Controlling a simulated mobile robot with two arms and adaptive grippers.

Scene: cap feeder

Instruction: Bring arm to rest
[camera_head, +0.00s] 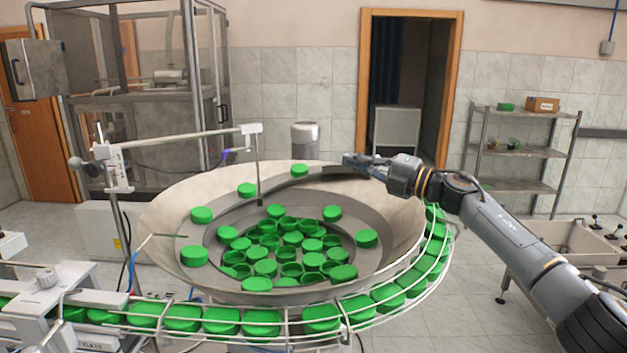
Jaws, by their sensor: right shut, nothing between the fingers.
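My right arm comes in from the right and reaches over the right rim of the feeder bowl (160,226). Its gripper (350,160) is shut with nothing seen in it, above the far right part of the bowl. Green caps (292,238) lie in a heap in the middle of the bowl. Several more caps sit on the ledge around it, such as one near the back (299,170). My left gripper is not in view.
A curved chute (388,297) filled with green caps runs around the bowl's right and front. A metal probe arm (190,136) stands over the bowl at the left. A shelf rack (520,149) stands at the back right, and a sink (570,240) at the right.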

